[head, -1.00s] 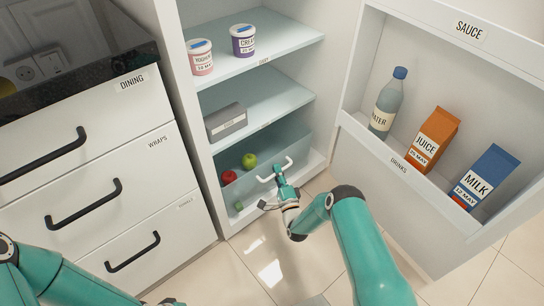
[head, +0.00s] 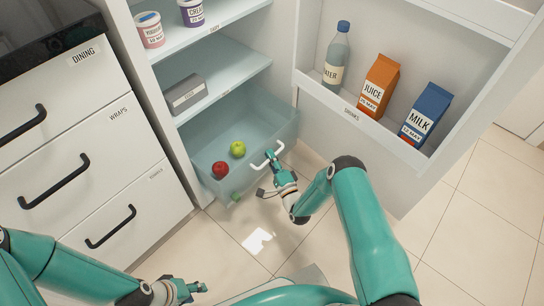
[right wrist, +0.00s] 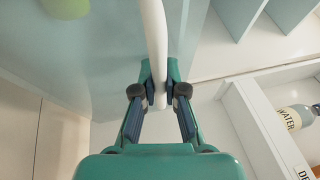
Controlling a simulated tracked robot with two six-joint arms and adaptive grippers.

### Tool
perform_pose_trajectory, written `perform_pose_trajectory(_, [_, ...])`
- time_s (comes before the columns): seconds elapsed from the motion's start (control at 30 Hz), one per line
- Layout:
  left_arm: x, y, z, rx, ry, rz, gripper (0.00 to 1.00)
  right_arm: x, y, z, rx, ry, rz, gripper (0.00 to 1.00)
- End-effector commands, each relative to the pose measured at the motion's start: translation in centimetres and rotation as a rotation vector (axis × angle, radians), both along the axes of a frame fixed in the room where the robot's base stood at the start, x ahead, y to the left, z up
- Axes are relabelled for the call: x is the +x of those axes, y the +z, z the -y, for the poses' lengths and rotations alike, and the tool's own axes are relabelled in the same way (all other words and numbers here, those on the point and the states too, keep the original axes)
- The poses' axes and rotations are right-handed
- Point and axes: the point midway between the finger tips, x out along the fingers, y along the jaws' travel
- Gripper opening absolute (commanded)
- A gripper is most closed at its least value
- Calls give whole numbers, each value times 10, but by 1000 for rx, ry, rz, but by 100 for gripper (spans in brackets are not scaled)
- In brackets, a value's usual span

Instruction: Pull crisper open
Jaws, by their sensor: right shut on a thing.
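The crisper (head: 201,150) is a clear bluish drawer at the bottom of the fridge, pulled part way out. A red fruit (head: 220,168) and a green fruit (head: 238,149) lie in it. A small green thing (head: 236,197) shows low at its front; I cannot tell what it is. My right gripper (head: 273,156) is shut on the crisper's white handle (head: 258,165). In the right wrist view the handle (right wrist: 154,35) runs between the fingers (right wrist: 160,80). My left gripper (head: 193,289) is low at the bottom of the head view, away from the fridge; its fingers are too small to read.
The open fridge door (head: 310,85) stands at the right, holding a water bottle (head: 337,55), a juice carton (head: 379,85) and a milk carton (head: 426,114). White cabinet drawers (head: 70,140) with black handles stand at the left. Tiled floor (head: 300,240) lies clear before the crisper.

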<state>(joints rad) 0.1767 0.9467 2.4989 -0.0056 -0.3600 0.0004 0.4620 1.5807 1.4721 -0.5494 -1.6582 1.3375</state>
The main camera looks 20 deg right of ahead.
Motion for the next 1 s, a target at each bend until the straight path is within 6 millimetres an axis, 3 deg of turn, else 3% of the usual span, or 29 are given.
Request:
perform_pose_trajectory(0.13, [0, -1, 0, 0, 0, 0, 40, -4, -7, -2, 4, 6, -18, 0])
perform_pose_trajectory(0.17, [0, -1, 0, 0, 0, 0, 40, -4, -7, -2, 4, 6, -18, 12])
perform_pose_trajectory(0.23, [0, -1, 0, 0, 0, 0, 40, -4, -7, -2, 5, 5, -18, 22])
perform_pose_trajectory(0.7, [0, 0, 0, 0, 0, 1, 40, -6, -3, 2, 2, -2, -7, 22])
perform_pose_trajectory(1.0, [0, 1, 0, 0, 0, 0, 40, -45, -12, 4, 4, -3, -12, 22])
